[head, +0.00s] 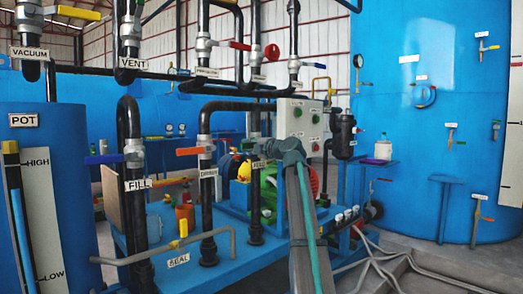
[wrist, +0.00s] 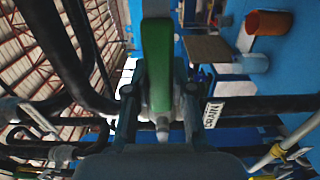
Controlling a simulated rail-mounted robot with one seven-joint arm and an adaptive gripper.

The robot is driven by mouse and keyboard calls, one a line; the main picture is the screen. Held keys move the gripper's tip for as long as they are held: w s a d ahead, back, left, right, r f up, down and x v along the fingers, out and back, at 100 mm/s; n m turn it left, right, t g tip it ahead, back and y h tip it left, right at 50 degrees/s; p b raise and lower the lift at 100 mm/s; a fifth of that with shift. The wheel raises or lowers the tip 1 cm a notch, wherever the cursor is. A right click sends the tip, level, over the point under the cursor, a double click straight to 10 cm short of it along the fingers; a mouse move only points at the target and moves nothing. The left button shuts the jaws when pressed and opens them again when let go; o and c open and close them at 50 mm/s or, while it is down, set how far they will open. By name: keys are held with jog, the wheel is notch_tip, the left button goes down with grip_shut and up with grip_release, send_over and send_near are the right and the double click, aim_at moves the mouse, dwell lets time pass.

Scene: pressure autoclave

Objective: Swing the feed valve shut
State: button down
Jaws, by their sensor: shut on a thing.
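The feed valve stands on the black pipe (head: 256,205) marked by the FEED label (head: 258,165) in the head view. My gripper (head: 270,150) is at this valve and hides most of its body and handle. In the wrist view, a green lever handle (wrist: 157,45) runs down from the top edge between the two fingers of my gripper (wrist: 158,90). The gripper is shut on this handle. Its exact angle to the pipe is hard to tell.
A grey control box (head: 300,125) stands close behind my gripper. The fill valve's blue handle (head: 103,159) is farther left. Black pipes run overhead.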

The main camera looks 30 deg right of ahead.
jog(key=shift+f, duration=0.2)
jog(key=c, duration=1)
grip_release()
jog(key=shift+o, duration=0.2)
jog(key=shift+r, duration=0.1)
jog(key=shift+s, duration=0.1)
jog(key=v, duration=1.2)
